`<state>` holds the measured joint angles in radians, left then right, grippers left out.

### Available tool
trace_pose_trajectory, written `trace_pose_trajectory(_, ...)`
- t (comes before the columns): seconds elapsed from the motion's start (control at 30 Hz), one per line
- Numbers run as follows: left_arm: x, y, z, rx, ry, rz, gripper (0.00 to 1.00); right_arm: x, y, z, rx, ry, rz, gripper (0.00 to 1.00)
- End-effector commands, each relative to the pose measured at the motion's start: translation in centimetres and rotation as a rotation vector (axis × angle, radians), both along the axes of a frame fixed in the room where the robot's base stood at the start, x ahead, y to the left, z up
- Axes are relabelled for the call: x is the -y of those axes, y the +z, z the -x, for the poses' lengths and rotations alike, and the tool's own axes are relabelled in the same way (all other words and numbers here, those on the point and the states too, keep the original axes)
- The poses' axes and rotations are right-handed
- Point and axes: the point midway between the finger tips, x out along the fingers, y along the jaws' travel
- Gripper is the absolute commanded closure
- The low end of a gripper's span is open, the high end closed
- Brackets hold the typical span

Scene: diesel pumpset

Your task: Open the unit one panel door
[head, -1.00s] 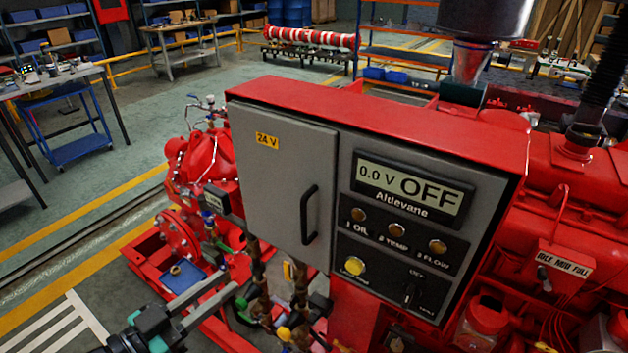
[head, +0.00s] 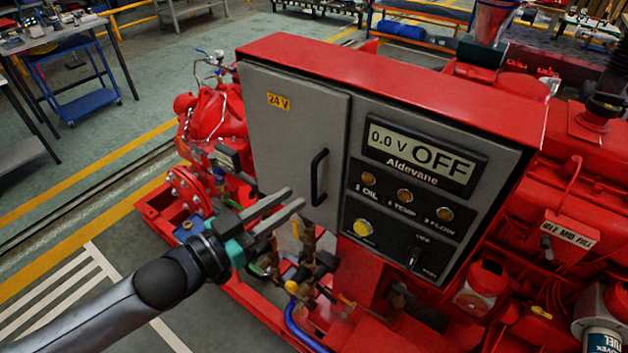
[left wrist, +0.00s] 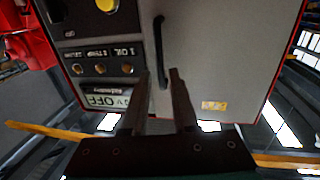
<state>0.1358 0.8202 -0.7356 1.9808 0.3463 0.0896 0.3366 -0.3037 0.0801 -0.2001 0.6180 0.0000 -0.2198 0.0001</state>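The grey panel door (head: 285,135), with a yellow 24 V label, is closed on the red-topped control cabinet. Its black vertical bar handle (head: 319,178) is near the door's right edge. My left gripper (head: 297,198) is open, with its fingertips just left of the handle's lower part. In the left wrist view the picture is upside down; the handle (left wrist: 160,45) lines up with the gap between the open fingers (left wrist: 161,73). I cannot tell whether the fingertips reach past the bar. My right gripper is not in view.
Right of the door is a fixed panel with a display (head: 424,155) reading 0.0 V OFF, lamps and a switch. Red pump parts and pipes (head: 215,115) stand left of and below the cabinet. Open floor lies left. A blue cart (head: 75,90) is farther back.

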Motion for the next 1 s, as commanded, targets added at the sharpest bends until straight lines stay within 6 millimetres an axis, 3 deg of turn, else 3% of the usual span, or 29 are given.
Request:
trace_pose_trajectory(0.37,4.2,0.1,-3.8,0.001,-0.001,0.001,0.73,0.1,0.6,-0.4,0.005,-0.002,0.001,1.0)
trace_pose_trajectory(0.8,5.0,0.0,-4.6,-0.001,0.0,-0.001,0.73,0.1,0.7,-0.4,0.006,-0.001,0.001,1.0)
trace_pose_trajectory(1.0,5.0,0.0,-4.6,-0.001,0.0,-0.001,0.93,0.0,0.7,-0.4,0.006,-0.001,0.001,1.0)
